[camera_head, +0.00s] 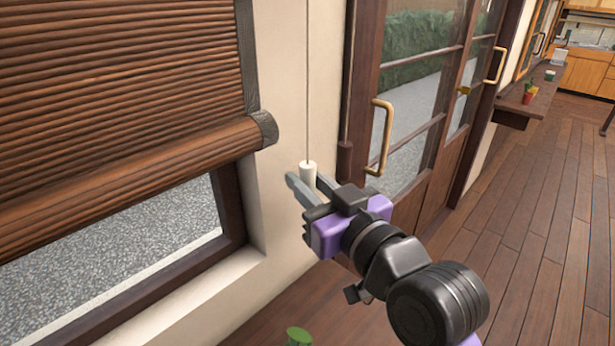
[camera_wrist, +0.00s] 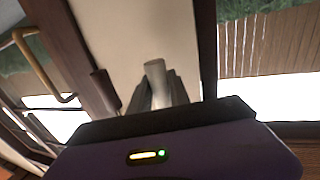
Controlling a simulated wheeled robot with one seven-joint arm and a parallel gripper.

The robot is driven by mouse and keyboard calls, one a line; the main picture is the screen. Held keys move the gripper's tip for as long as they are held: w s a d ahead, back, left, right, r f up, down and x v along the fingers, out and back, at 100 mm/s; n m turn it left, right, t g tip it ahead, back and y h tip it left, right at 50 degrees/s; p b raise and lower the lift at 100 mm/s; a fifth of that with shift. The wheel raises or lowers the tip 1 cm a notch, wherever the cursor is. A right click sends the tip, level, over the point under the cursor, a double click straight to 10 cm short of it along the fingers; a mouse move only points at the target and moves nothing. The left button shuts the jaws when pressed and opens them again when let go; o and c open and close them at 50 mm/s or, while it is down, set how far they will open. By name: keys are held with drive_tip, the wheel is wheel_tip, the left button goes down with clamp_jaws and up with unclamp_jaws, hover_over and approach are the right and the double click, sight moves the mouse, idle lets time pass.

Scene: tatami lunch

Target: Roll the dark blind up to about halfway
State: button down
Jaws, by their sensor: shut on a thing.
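The dark brown slatted blind (camera_head: 120,100) hangs over the window at the left in the head view. Its rolled lower edge (camera_head: 140,185) sits above a strip of bare glass. A thin cord hangs on the wall to the right of the blind and ends in a white pull (camera_head: 308,174). My gripper (camera_head: 308,184) is at this pull, with its fingers shut on it. In the wrist view the white pull (camera_wrist: 157,82) stands between the fingers. A second, dark brown pull (camera_head: 344,158) hangs on its own cord just to the right, apart from my gripper; it also shows in the wrist view (camera_wrist: 105,88).
A wooden glazed door (camera_head: 400,150) with a light wooden handle (camera_head: 381,138) is close on the right of my gripper. A wall shelf (camera_head: 525,103) with small pots is farther back. A green object (camera_head: 299,336) shows at the bottom edge. The wooden floor (camera_head: 540,220) at right is clear.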

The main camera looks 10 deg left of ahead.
drive_tip(key=shift+f, duration=0.1)
drive_tip(key=c, duration=1.2)
unclamp_jaws()
drive_tip(key=v, duration=0.8)
drive_tip(key=shift+w, duration=0.1)
